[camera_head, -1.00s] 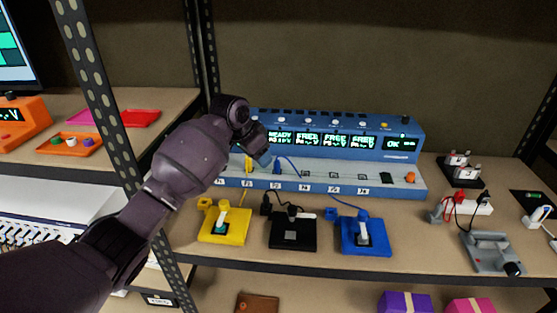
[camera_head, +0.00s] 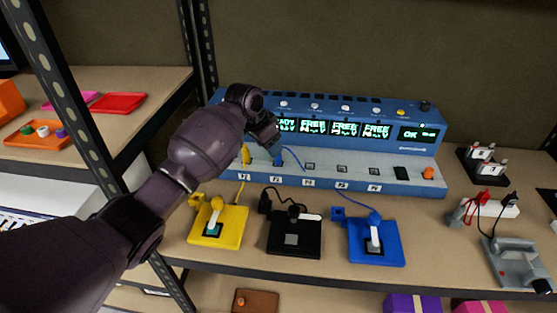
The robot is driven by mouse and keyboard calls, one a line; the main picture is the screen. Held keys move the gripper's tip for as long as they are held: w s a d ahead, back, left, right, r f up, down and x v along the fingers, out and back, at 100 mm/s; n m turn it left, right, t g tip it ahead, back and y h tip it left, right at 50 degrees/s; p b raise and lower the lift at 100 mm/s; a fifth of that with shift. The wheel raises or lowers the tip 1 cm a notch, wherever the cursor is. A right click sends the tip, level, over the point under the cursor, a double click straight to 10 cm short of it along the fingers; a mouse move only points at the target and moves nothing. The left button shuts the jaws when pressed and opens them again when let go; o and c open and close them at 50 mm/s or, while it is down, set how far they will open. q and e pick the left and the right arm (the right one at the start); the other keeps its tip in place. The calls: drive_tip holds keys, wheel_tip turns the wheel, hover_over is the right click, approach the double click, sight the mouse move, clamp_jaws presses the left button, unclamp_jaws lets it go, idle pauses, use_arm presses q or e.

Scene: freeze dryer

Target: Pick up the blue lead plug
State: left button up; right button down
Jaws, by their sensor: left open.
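The blue lead plug (camera_head: 278,157) stands upright in a socket on the sloped front deck of the blue console (camera_head: 320,185). Its thin blue lead appears to run to the blue pad (camera_head: 388,252) on the shelf. A yellow plug (camera_head: 246,154) stands in the socket to its left. My left gripper (camera_head: 271,141) is open, just above and slightly left of the blue plug in the picture. Whether it touches the plug cannot be told. The fingers are small and dark, and the hand hides part of the console's first display. My right gripper is out of view.
A yellow pad (camera_head: 232,232) and a black pad (camera_head: 306,240) lie in front of the console, with loose leads between. A grey device (camera_head: 515,258) with red and black leads is at right. A perforated upright post (camera_head: 75,110) stands left of the console.

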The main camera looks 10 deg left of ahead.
sight(278, 160)
use_arm(q)
drive_tip(key=shift+d+f, duration=0.15)
drive_tip(key=shift+w+d+f, duration=0.1)
drive_tip(key=shift+d+f, duration=0.05)
drive_tip(key=shift+f, duration=0.15)
drive_tip(key=b+x, duration=0.1)
drive_tip(key=x, duration=0.3)
drive_tip(key=shift+d+b, duration=0.35)
drive_tip(key=shift+b, duration=0.05)
drive_tip(key=shift+r, duration=0.2)
drive_tip(key=shift+c, duration=0.3)
clamp_jaws()
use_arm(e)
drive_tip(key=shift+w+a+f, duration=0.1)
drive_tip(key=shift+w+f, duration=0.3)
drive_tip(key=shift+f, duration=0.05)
